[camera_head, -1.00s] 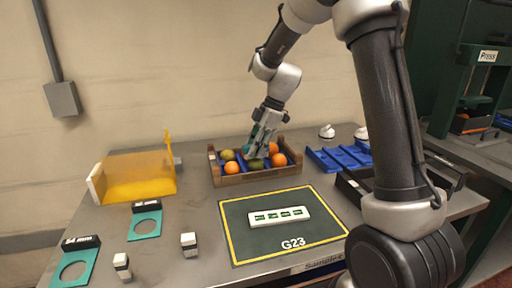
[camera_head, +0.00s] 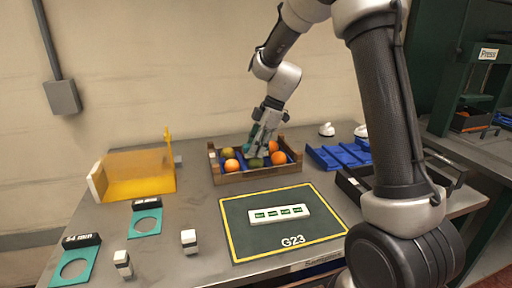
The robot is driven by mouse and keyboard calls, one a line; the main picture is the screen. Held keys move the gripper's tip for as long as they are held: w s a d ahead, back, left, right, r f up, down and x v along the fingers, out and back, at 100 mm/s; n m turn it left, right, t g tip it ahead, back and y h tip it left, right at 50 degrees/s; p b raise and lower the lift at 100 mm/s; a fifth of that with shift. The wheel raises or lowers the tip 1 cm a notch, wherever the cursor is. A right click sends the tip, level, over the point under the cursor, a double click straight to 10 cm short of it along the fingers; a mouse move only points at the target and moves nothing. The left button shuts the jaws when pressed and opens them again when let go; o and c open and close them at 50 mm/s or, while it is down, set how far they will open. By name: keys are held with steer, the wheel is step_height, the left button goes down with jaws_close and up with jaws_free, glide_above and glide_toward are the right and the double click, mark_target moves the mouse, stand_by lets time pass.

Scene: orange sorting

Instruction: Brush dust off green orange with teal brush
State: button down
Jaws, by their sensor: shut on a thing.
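My gripper (camera_head: 262,142) points down over the wooden crate (camera_head: 219,178) in the camera_head view. It is shut on the teal brush (camera_head: 258,133), which is mostly hidden by the fingers. The green orange (camera_head: 256,163) lies in the crate right below the gripper. The brush's lower end is at or just above it; I cannot tell whether they touch. Several oranges share the crate, among them one at front left (camera_head: 232,165) and one at right (camera_head: 279,158). A greenish-brown fruit (camera_head: 228,153) lies at the back left.
A dark mat marked G23 (camera_head: 240,236) with a white labelled block (camera_head: 280,214) lies in front of the crate. A yellow translucent guard (camera_head: 140,176) stands left. A blue rack (camera_head: 325,157) is right of the crate. Teal ring plates (camera_head: 146,227) lie front left.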

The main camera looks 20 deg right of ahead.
steer(key=shift+d, duration=0.15)
steer(key=shift+d, duration=0.55)
steer(key=shift+a+r, duration=0.1)
steer(key=shift+a, duration=1.3)
steer(key=shift+d, duration=1.4)
steer(key=shift+a, duration=1.35)
